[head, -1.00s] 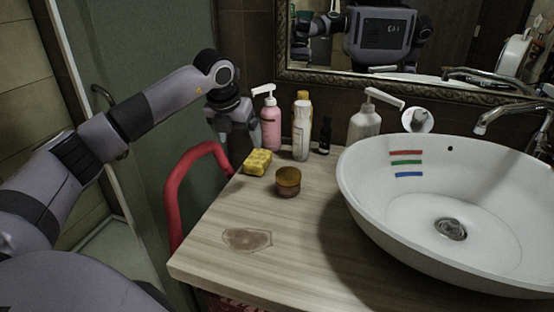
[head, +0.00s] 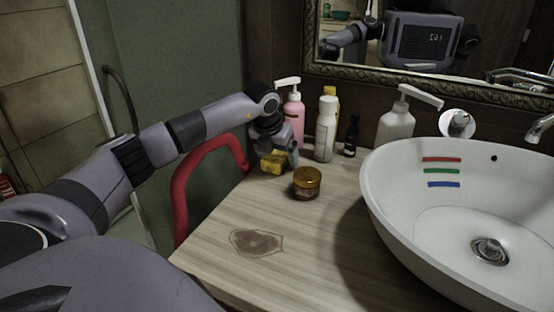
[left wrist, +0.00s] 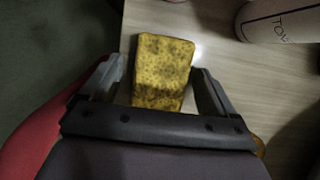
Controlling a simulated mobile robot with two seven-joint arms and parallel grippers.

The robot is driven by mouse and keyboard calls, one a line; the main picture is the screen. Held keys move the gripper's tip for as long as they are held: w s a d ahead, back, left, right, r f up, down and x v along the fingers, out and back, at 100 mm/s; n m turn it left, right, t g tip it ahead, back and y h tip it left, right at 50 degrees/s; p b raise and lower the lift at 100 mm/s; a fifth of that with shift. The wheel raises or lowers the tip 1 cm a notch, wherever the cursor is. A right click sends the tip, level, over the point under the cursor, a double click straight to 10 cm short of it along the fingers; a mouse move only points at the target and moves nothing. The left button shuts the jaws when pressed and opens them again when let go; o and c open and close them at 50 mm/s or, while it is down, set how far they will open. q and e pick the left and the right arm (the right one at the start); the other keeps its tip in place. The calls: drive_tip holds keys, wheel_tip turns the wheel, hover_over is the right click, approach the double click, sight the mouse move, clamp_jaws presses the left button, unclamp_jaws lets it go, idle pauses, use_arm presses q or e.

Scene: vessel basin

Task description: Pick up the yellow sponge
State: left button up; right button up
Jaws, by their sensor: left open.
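The yellow sponge (head: 273,162) lies near the back left edge of the wooden counter in the head view, partly hidden by my left gripper (head: 283,155). In the left wrist view the sponge (left wrist: 162,70) shows dark speckles and lies between the two open fingers of my left gripper (left wrist: 155,85). A gap shows between each finger and the sponge's sides. My right gripper is not in view.
A brown jar (head: 307,183) stands just right of the sponge. A pink pump bottle (head: 294,115), a white bottle (head: 326,130) and a small dark bottle (head: 351,137) stand behind. A white basin (head: 385,205) fills the right. A red rail (head: 181,190) runs beside the counter's left edge.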

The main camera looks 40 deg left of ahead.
sight(277, 153)
use_arm(q)
drive_tip(key=shift+f, duration=0.15)
idle(0.3)
drive_tip(key=c, duration=1)
wheel_tip(277, 153, up, 10)
drive_tip(key=shift+r, duration=0.2)
